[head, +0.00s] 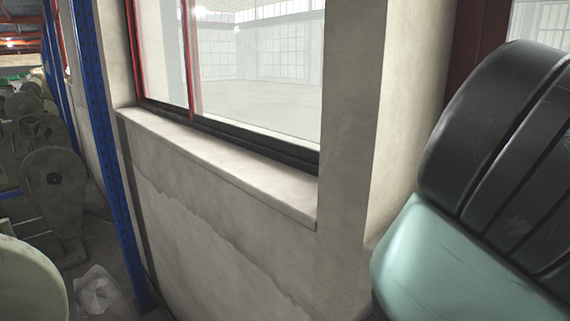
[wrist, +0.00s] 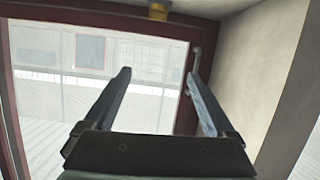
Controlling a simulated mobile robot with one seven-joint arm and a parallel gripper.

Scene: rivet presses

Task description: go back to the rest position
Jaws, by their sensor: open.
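My gripper (wrist: 160,76) shows in the wrist view. Its two fingers are well apart and nothing is between them. Beyond the fingers is a large window (wrist: 105,85) with a dark red frame, and a pale wall (wrist: 245,75) is on the right. The head view does not show my gripper. No object of the task is named.
In the head view, a window (head: 262,60) with a jutting stone sill (head: 225,165) fills the middle. A blue upright post (head: 97,110) stands left of it. Dark grey machines (head: 55,185) crowd the left. A crumpled pale thing (head: 98,290) lies on the floor near the post.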

